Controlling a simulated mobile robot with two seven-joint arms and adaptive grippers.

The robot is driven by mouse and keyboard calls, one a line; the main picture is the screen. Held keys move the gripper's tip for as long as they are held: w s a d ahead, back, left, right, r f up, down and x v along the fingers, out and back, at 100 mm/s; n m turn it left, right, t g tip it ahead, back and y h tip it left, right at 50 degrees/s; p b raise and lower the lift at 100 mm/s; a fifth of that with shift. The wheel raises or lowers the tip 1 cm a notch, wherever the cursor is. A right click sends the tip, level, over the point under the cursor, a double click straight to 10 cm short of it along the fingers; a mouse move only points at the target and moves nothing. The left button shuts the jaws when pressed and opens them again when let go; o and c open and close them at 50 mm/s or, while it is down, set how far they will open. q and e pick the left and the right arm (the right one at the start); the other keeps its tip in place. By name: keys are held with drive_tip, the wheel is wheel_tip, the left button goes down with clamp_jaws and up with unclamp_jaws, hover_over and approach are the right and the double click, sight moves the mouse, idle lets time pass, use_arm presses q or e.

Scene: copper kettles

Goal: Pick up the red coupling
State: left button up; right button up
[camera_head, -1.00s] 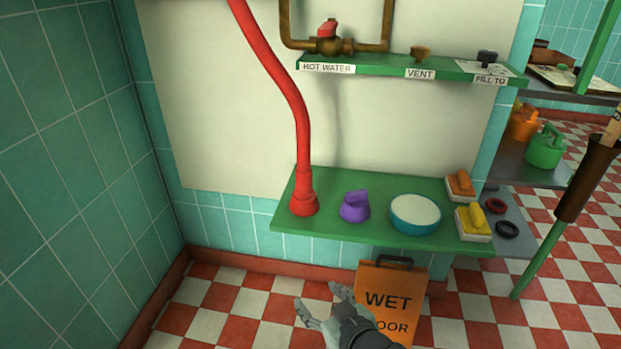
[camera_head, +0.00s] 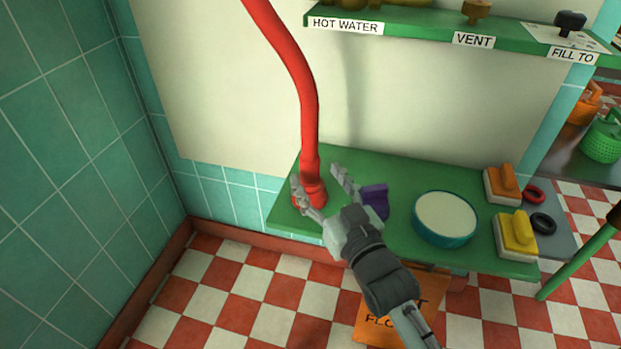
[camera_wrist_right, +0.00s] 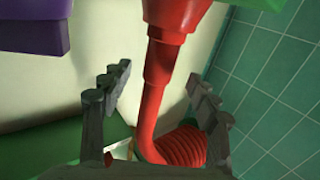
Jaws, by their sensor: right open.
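The red coupling (camera_head: 312,192) is the wide lower end of a red hose (camera_head: 303,90), standing upright on the green shelf (camera_head: 285,218). My right gripper (camera_head: 318,179) is open, with its fingertips to either side of the coupling in the head view, partly covering it. In the right wrist view the coupling (camera_wrist_right: 178,14) is at the top and the hose runs down between the spread fingers (camera_wrist_right: 160,76). I cannot tell whether either finger touches it. My left gripper is not in view.
A purple object (camera_head: 375,200) stands close right of my right gripper, partly hidden. A blue-rimmed round tub (camera_head: 445,219), an orange brush (camera_head: 502,184) and a yellow brush (camera_head: 516,234) are further right. The upper shelf (camera_head: 410,24) is above; a tiled wall (camera_head: 70,150) is left.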

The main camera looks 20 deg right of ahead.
sight(314, 168)
drive_tip(key=w, duration=0.4)
drive_tip(key=shift+a+r, duration=0.1)
drive_tip(key=shift+r, duration=0.25)
drive_tip(key=shift+w, duration=0.5)
drive_tip(key=c, duration=1.1)
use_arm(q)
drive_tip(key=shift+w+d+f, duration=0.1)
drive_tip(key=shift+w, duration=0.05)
use_arm(e)
drive_tip(key=shift+c, duration=0.5)
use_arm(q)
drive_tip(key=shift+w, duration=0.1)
use_arm(e)
drive_tip(key=shift+r, duration=0.2)
